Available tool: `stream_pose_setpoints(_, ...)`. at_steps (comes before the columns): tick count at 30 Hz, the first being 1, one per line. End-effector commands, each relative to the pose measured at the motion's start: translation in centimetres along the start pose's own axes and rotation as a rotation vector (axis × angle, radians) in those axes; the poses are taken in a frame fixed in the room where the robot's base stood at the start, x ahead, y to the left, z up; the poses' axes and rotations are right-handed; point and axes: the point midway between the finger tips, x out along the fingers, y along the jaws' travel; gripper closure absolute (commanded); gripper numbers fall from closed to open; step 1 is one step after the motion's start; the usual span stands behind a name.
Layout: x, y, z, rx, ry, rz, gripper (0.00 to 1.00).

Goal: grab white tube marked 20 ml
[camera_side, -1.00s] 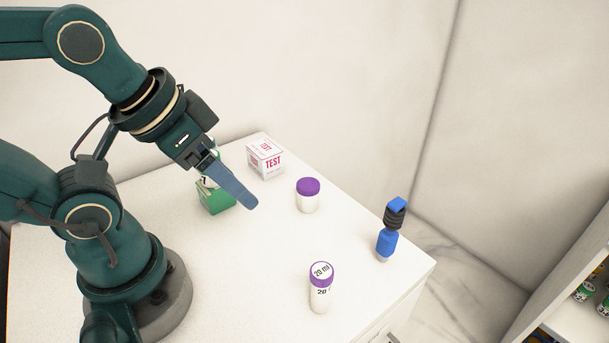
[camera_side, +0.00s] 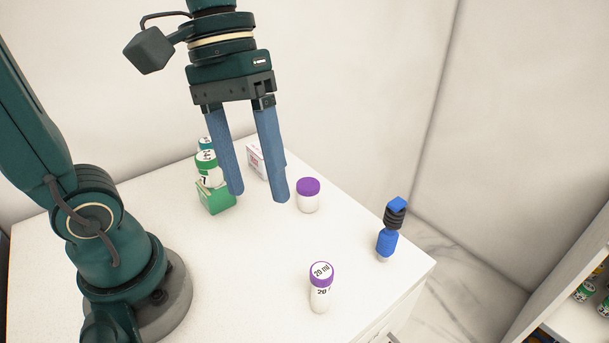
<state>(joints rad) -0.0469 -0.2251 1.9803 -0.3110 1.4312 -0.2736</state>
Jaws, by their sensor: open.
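The white tube marked 20 ml (camera_side: 320,296) stands upright near the front of the white table. It has a purple-rimmed cap with "20 ml" on its white top. My gripper (camera_side: 259,198) is open and empty, its two blue fingers pointing down. In the picture it is above and to the left of the tube, apart from it. The fingers partly cover the white box behind them.
A second white tube with a plain purple cap (camera_side: 308,199) stands farther back. A blue and black device (camera_side: 389,232) stands near the right edge of the table (camera_side: 240,270). A green box (camera_side: 215,200), green-capped containers (camera_side: 207,160) and a white box (camera_side: 254,158) are at the back.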

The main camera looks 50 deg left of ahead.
Motion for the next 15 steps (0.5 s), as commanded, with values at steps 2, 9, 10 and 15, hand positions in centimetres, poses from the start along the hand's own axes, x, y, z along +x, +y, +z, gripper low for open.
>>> stream_pose_setpoints(2, 0.4, 1.2, -0.2, -0.103, -0.140, 0.029, 0.32)
stream_pose_setpoints(9, 0.7, 4.5, -0.9, -0.375, -0.516, 0.096, 0.32)
stream_pose_setpoints(10, 0.7, 4.8, -1.0, -0.400, -0.551, 0.101, 0.32)
stream_pose_setpoints(15, 0.7, 5.9, -1.8, -0.505, -0.711, 0.117, 0.32)
